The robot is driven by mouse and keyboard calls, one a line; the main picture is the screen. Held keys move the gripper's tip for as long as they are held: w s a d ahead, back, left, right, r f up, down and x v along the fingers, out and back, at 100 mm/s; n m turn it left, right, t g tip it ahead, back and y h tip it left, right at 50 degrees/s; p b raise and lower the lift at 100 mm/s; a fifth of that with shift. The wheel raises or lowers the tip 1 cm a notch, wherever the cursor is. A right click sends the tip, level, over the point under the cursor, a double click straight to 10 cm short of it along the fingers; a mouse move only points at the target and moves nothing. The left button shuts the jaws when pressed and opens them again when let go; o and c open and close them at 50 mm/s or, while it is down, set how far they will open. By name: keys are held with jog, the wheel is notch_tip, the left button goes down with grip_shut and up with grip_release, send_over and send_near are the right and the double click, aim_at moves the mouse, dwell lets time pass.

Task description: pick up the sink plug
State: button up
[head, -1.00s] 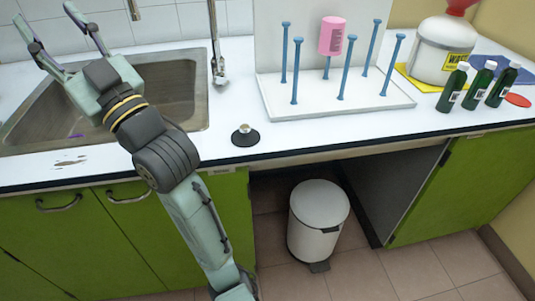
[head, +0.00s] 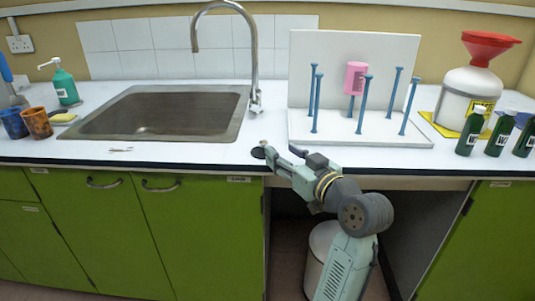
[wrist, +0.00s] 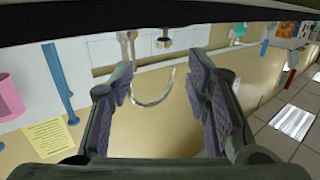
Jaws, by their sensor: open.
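The sink plug (head: 258,153) is a small black disc with a metal knob, lying flat on the white worktop near its front edge, right of the sink. My gripper (head: 282,153) is low over the worktop beside it, its fingers pointing at the plug's area and covering part of it. In the wrist view, which is upside down, the gripper (wrist: 168,95) is open with nothing between its pads. A small metal piece (wrist: 164,42) shows beyond the fingertips there; I cannot tell whether it is the plug's knob.
The sink (head: 150,125) and tap (head: 252,60) are to the left of my gripper. Green bottles (head: 470,132) and a white waste container (head: 462,98) are at the right.

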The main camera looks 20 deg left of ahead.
aim_at(266, 144)
jog(key=x, duration=0.3)
jog(key=shift+w+a, duration=0.2)
jog(key=shift+a, duration=0.15)
jog(key=shift+f+p+x, duration=0.2)
jog(key=shift+p+x, duration=0.9)
jog(key=shift+x, duration=1.6)
jog(key=shift+s+a, duration=0.1)
jog(key=shift+s, duration=0.05)
jog(key=shift+c, duration=0.3)
grip_shut()
